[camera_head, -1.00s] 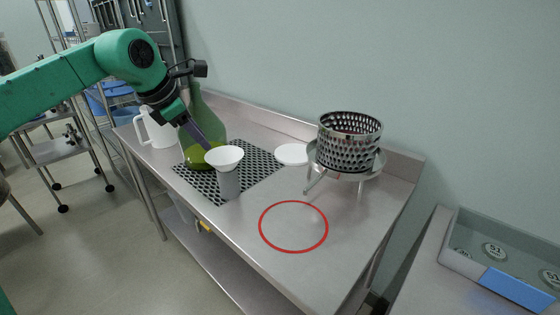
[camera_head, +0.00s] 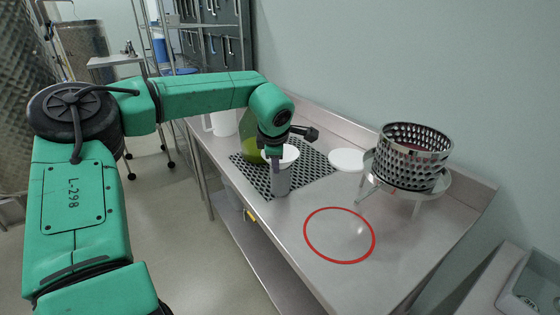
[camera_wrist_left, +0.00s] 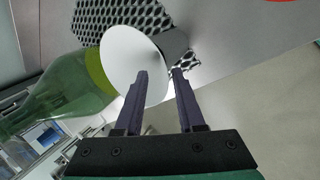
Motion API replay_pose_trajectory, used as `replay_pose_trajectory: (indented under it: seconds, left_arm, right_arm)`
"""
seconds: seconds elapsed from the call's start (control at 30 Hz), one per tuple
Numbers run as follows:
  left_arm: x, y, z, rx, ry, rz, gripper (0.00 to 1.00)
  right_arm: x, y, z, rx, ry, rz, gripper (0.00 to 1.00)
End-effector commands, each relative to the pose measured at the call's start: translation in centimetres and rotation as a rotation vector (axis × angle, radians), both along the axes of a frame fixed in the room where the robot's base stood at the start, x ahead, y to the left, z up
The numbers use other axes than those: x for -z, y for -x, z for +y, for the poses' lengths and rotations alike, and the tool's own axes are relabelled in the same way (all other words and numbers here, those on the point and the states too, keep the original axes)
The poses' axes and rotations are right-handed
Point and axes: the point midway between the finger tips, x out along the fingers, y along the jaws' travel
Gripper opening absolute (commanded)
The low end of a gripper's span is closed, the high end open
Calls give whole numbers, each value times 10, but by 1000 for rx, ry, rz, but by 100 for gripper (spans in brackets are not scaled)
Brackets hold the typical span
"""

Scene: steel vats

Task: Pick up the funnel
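The funnel (camera_head: 291,153) is a white cone with its wide mouth up, sitting on a grey cylinder (camera_head: 281,181) on the dark perforated mat. My left gripper (camera_head: 275,157) is at the funnel's near left rim and hides part of it. In the left wrist view the funnel (camera_wrist_left: 122,55) is a white disc, and the gripper (camera_wrist_left: 159,72) has its two fingers apart. One finger overlaps the white mouth and the other lies just past its edge. I cannot tell whether they touch the rim. My right gripper is not in view.
A green bottle (camera_head: 251,152) stands close behind the gripper, with a white jug (camera_head: 222,122) beyond. A white disc (camera_head: 347,160) and a perforated steel basket (camera_head: 413,157) on a stand are to the right. The red ring (camera_head: 340,235) on the steel table is empty.

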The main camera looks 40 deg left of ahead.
Motion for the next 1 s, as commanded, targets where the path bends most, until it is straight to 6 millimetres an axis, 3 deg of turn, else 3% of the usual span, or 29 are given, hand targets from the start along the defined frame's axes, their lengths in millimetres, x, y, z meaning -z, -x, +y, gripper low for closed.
replay_pose_trajectory:
  seconds: [0.17, 0.3, 1.0]
  left_arm:
    - [1, -1, 0, 0, 0, -1, 38]
    - [1, -1, 0, 0, 0, -1, 0]
    - [1, 0, 0, 0, -1, -1, 0]
  right_arm:
    - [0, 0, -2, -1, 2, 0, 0]
    - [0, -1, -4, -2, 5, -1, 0]
    - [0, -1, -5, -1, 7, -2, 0]
